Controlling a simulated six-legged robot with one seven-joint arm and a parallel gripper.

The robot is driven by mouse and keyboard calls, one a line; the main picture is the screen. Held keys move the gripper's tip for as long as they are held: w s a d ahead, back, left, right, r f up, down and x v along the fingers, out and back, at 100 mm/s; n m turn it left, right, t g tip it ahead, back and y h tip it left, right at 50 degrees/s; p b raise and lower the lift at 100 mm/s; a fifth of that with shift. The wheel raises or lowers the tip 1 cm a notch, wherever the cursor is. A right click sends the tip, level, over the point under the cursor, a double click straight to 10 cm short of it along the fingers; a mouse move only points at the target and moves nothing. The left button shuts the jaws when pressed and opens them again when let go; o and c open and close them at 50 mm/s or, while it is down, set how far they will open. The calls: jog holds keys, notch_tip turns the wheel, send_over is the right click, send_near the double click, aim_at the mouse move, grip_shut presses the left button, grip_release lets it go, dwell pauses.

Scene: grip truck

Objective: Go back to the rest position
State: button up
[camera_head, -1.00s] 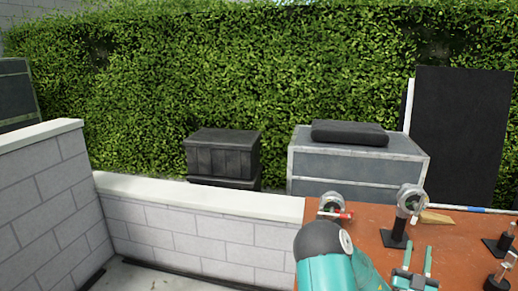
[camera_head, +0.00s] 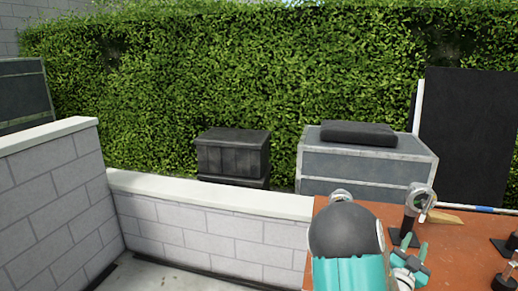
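My arm (camera_head: 346,232), teal with a dark rounded joint, rises at the bottom right over the brown table (camera_head: 455,245). My gripper (camera_head: 414,247) shows beside it with two teal fingers spread apart and nothing seen between them. It is low in the picture, below a grey ring-shaped piece (camera_head: 420,196) on a black stand. A second grey ring piece (camera_head: 340,195) is mostly hidden behind my arm joint.
A wooden wedge (camera_head: 445,216) and a blue-and-white rod (camera_head: 485,209) lie at the table's back. Small black stands (camera_head: 507,246) are at the right edge. A low white block wall (camera_head: 210,230) runs left of the table. Grey and black boxes stand before the hedge.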

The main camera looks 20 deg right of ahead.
jog(key=w+a+r+n+y, duration=0.1)
jog(key=w+a+y, duration=0.25)
jog(key=a, duration=0.25)
jog(key=w+a+n+y, duration=0.1)
jog(key=w+a+y, duration=0.2)
jog(key=a+y, duration=0.25)
jog(key=s+a+r+n+y, duration=0.1)
jog(key=a+r+n+y, duration=0.15)
jog(key=a, duration=0.55)
jog(key=a+r+n+y, duration=0.1)
jog(key=a+n+y, duration=0.15)
jog(key=a, duration=0.65)
jog(key=s+a+r+n+g+y, duration=0.1)
jog(key=s+a+n+g+y, duration=0.1)
jog(key=s+a, duration=0.6)
jog(key=s+a+r+n+g+y, duration=0.2)
jog(key=s+a+n+g, duration=0.2)
jog(key=s, duration=0.8)
jog(key=a+n, duration=0.2)
jog(key=a, duration=0.2)
jog(key=shift+n, duration=0.4)
jog(key=shift+d, duration=0.15)
